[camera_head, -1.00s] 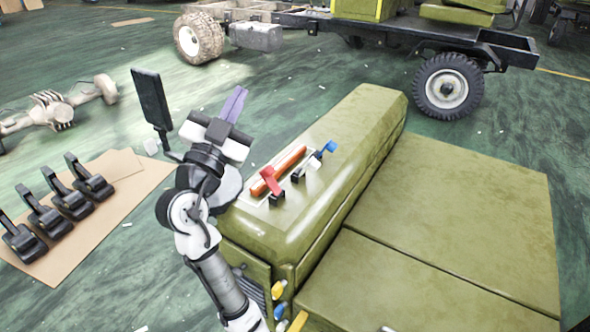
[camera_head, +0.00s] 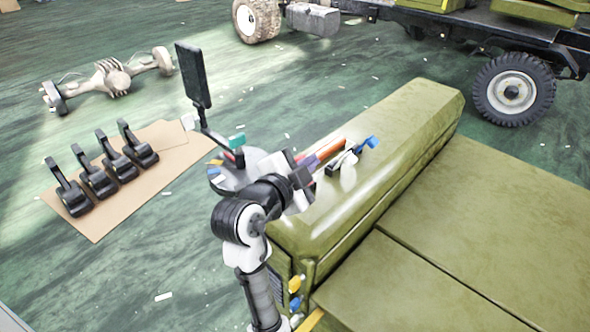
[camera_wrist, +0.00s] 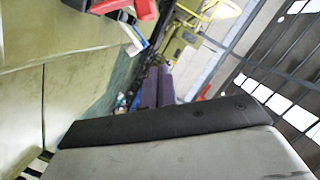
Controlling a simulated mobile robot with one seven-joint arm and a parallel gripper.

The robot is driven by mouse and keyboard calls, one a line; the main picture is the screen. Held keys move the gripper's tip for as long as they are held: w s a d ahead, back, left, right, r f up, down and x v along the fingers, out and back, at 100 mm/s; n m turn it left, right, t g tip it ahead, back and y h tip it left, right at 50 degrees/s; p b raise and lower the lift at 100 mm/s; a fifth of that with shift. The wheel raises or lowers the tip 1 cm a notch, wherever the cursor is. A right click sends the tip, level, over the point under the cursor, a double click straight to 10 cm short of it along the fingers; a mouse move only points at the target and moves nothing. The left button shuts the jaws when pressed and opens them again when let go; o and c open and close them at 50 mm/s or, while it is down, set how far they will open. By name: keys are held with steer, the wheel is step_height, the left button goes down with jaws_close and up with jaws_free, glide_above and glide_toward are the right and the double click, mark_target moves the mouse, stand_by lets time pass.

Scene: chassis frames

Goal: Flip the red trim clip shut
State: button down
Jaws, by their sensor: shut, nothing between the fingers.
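The red trim clip shows as a red piece (camera_wrist: 145,8) at the top edge of the wrist view, cut off by the frame. In the head view my arm hides most or all of it, and I cannot tell its lever's angle. My gripper (camera_head: 312,162) has purple fingers, shut and empty, over the near part of the olive hood (camera_head: 420,112), by the clips. In the wrist view the fingers (camera_wrist: 158,88) point away from the hood, with the red piece up and left of them. I cannot tell whether they touch it.
An orange-red bar (camera_head: 331,148), a white clip (camera_head: 348,160) and a blue clip (camera_head: 371,142) lie beside my gripper on the hood. A dark upright panel (camera_head: 194,75) stands left. Several black pedals (camera_head: 97,180) lie on cardboard. The hood's far end is clear.

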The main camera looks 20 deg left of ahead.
mark_target(298, 160)
steer(key=shift+w+a+f+p, duration=0.35)
steer(key=shift+w+a+f, duration=0.95)
steer(key=shift+w+f, duration=0.15)
steer(key=shift+w+a+r+n+p, duration=0.1)
steer(key=shift+w+a+n+p, duration=0.15)
steer(key=shift+a+n, duration=0.25)
steer(key=a+n, duration=0.1)
steer(key=w+a+f+n+g+h+p, duration=0.1)
steer(key=a+n, duration=0.1)
steer(key=a+n+p, duration=0.1)
steer(key=n, duration=0.1)
steer(key=shift+w+a+f+h, duration=0.15)
steer(key=shift+w+f+h, duration=0.1)
steer(key=shift+f+h, duration=0.15)
steer(key=shift+w+a+f+n+g+h+p, duration=0.2)
steer(key=shift+a+f+n+g+h+p, duration=0.2)
steer(key=shift+a+f+n, duration=0.5)
steer(key=shift+d+r+n, duration=0.2)
steer(key=shift+n, duration=0.1)
